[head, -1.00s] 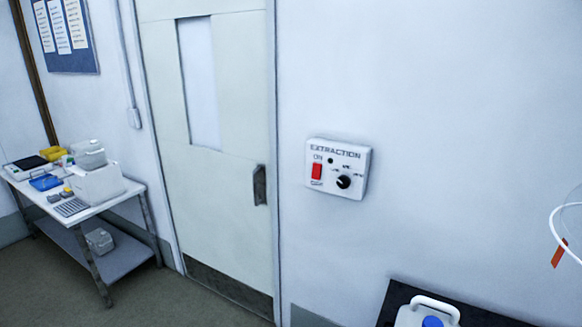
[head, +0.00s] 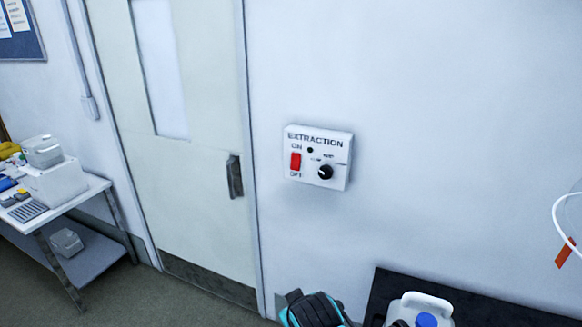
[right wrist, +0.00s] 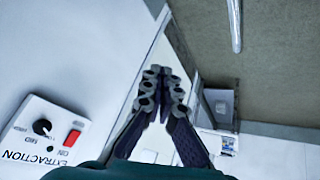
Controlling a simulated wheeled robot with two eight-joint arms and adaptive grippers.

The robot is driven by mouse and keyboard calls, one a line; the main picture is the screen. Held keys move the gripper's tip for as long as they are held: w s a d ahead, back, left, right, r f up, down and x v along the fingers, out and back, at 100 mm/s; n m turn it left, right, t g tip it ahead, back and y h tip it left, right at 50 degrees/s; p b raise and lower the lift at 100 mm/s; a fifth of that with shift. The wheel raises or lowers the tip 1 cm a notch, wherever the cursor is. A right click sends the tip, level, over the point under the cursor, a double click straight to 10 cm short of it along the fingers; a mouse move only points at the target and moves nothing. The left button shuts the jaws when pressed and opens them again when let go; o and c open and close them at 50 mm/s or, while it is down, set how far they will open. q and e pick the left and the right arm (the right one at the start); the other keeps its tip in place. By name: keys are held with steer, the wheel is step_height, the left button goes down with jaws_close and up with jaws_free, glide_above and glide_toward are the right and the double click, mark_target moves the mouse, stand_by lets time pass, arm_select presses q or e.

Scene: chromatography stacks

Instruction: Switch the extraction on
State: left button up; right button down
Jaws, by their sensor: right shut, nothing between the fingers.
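The white extraction box (head: 341,166) is fixed to the wall right of the door in the head view. It has a red rocker switch (head: 296,161) between ON and OFF labels, a black knob (head: 325,172) and a small dark lamp (head: 310,150). I cannot tell which way the rocker is pressed. In the right wrist view the box (right wrist: 24,118) appears at lower left, with its red switch (right wrist: 72,138). My right gripper (right wrist: 158,72) is shut and empty, to the right of the box and apart from it. My left gripper is not in view.
A pale door (head: 190,190) with a dark handle (head: 234,176) is left of the box. A bench (head: 95,190) with lab equipment stands farther left. A black-topped surface (head: 480,305) carries a white container with a blue cap (head: 426,320). The wall around the box is clear.

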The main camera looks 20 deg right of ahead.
mark_target(294, 167)
steer(key=w+d+r+n+t+h+p, duration=0.1)
steer(key=w+r, duration=0.4)
steer(key=w, duration=0.6)
steer(key=w+d+r+n+t+h+p, duration=0.1)
steer(key=w+d+r+n+h+p, duration=0.2)
steer(key=w, duration=0.8)
steer(key=w+d+r+n+t+h+p, duration=0.1)
steer(key=w+d+r+n+h+p, duration=0.2)
steer(key=w+r+h, duration=0.3)
steer(key=w+d, duration=0.1)
steer(key=w, duration=0.3)
steer(key=shift+w+d+r, duration=0.15)
steer(key=shift+w+r, duration=0.2)
steer(key=shift+w, duration=0.05)
steer(key=b+x, duration=0.1)
steer(key=x, duration=1.3)
steer(key=shift+w+r, duration=0.1)
steer(key=shift+r, duration=0.05)
steer(key=shift+b, duration=0.3)
